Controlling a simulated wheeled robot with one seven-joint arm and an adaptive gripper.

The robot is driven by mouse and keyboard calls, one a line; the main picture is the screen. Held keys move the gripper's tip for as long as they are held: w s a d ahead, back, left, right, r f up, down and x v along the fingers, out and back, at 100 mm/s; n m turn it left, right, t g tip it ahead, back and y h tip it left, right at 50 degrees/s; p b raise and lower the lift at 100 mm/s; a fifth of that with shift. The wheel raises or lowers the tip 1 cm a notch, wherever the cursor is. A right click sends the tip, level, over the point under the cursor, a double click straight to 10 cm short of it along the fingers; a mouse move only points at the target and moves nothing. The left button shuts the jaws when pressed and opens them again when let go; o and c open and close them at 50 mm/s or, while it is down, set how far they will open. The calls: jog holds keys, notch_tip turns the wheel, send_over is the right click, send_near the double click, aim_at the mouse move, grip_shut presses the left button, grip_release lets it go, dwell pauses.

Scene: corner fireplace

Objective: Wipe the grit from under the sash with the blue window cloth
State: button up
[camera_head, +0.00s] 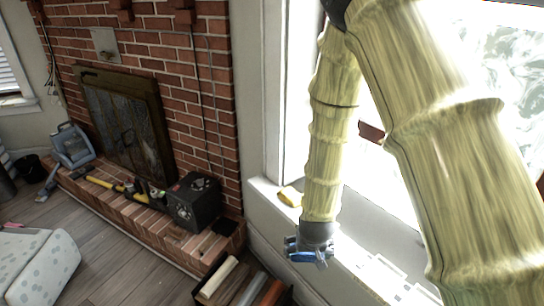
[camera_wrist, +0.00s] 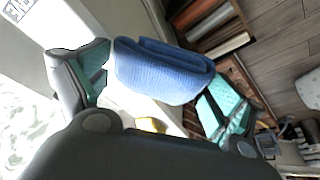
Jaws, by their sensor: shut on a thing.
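My gripper (camera_head: 308,252) is at the window, over the white sill (camera_head: 362,222). It is shut on the folded blue window cloth (camera_wrist: 160,70), which sits between its two teal-padded fingers in the wrist view. In the head view only a thin strip of the blue cloth (camera_head: 303,257) shows at the gripper. I cannot tell whether the cloth touches the sill. No grit can be made out; the sill is very bright and partly hidden by my arm, as is the sash.
A yellow item (camera_head: 290,196) lies on the sill's left end. An open box of rolls (camera_head: 226,273) stands on the floor below. A black toolbox (camera_head: 194,202) and other tools rest on the brick hearth (camera_head: 133,212). Wooden floor (camera_head: 115,262) is clear in front of the hearth.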

jog(key=shift+n, duration=0.5)
jog(key=s+d+f+p, duration=0.1)
jog(key=s+d+f, duration=0.1)
jog(key=s+d, duration=0.1)
jog(key=shift+f, duration=0.35)
jog(key=w+d+r+m, duration=0.1)
jog(key=w+d, duration=0.1)
jog(key=d, duration=0.3)
jog(key=w+d+r+m+p, duration=0.1)
jog(key=w+d+r, duration=0.1)
jog(key=d, duration=0.4)
jog(key=w+d+r+m+h+p, duration=0.1)
jog(key=w+d+m, duration=0.1)
jog(key=d, duration=0.3)
jog(key=shift+w+d+r, duration=0.2)
jog(key=shift+d+r, duration=0.15)
jog(key=d+r+m+g+h+p, duration=0.1)
jog(key=d+m, duration=0.1)
jog(key=d, duration=0.7)
jog(key=d+r+m+h+p, duration=0.1)
jog(key=d+r+m, duration=0.15)
jog(key=d, duration=0.75)
jog(key=shift+m, duration=0.25)
notch_tip(320, 180, down, 6)
jog(key=b, duration=0.8)
jog(key=shift+w+f, duration=0.1)
jog(key=shift+f, duration=0.15)
jog(key=shift+f+b, duration=0.55)
jog(key=shift+f, duration=0.45)
jog(key=shift+d, duration=0.1)
